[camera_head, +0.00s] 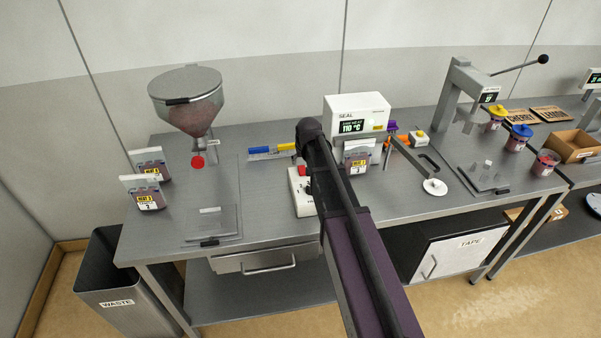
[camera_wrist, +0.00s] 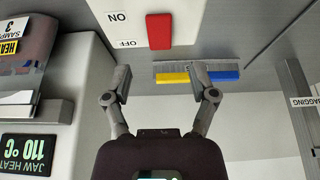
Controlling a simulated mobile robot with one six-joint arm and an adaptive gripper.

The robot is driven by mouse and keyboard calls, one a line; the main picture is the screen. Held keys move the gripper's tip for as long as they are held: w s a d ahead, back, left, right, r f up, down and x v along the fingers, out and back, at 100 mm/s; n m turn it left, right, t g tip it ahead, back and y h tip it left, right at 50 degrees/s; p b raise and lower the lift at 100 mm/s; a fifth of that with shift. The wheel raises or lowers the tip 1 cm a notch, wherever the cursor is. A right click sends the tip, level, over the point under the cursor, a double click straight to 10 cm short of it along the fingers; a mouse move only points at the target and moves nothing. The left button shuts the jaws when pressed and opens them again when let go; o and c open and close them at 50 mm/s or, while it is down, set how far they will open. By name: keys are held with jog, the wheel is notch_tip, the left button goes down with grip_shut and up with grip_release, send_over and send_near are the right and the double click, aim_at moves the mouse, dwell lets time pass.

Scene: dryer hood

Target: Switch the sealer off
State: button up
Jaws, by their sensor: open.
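The sealer (camera_head: 357,104) is a white box with a display reading 110 °C, standing at the back of the steel bench. Its display (camera_wrist: 28,150) also shows upside down in the wrist view. A white switch box (camera_head: 300,199) stands to its left, partly hidden by my arm. It carries a red switch (camera_wrist: 159,31) with ON and OFF labels beside it; I cannot tell its position. My gripper (camera_wrist: 161,76) is open and empty. Its fingertips are apart from the red switch, which appears above the gap between them.
A yellow and blue object (camera_wrist: 197,75) lies past the switch box. A pouch (camera_head: 357,160) stands before the sealer, close to my arm. A hopper (camera_head: 191,98) stands left. The bench front left of my arm is mostly clear around a flat plate (camera_head: 213,225).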

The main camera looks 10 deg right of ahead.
aim_at(302, 169)
jog(key=shift+b+x, duration=2.3)
jog(key=shift+x, duration=0.5)
jog(key=shift+c, duration=0.2)
